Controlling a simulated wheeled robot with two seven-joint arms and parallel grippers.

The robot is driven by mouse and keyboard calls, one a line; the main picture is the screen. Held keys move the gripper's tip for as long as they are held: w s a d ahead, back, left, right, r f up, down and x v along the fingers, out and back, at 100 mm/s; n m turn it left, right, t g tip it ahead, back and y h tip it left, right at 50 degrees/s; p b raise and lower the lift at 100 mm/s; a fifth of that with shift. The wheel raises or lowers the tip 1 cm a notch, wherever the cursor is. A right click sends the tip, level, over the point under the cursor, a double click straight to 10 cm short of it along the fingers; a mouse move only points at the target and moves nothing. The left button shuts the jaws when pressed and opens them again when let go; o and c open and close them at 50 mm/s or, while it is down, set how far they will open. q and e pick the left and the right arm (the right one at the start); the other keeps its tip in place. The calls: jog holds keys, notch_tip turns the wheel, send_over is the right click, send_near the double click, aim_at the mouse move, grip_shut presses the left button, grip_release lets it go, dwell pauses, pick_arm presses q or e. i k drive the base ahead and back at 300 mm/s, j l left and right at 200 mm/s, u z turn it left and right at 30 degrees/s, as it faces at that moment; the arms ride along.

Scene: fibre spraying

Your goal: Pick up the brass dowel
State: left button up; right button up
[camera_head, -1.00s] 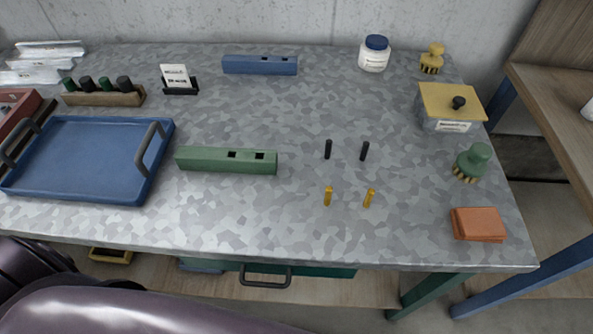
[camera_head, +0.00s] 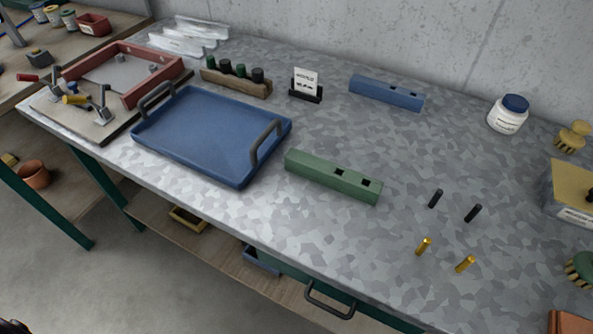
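Two brass dowels stand on the grey mottled worktop at the right, one on the left (camera_head: 424,246) and one on the right (camera_head: 465,264). Two black dowels, one on the left (camera_head: 435,198) and one on the right (camera_head: 473,213), stand just behind them.
A blue tray (camera_head: 195,150) with two handles sits left of the green block. A card holder (camera_head: 306,86), a rack of dark-topped bottles (camera_head: 235,81) and a white jar (camera_head: 508,114) stand behind. Brushes and a yellow-lidded box (camera_head: 571,190) are at the right edge. The worktop around the dowels is clear.

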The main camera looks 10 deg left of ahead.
aim_at(466, 262)
jog(key=i+l+z, duration=0.1)
jog(key=z, duration=1.05)
jog(key=l, duration=0.1)
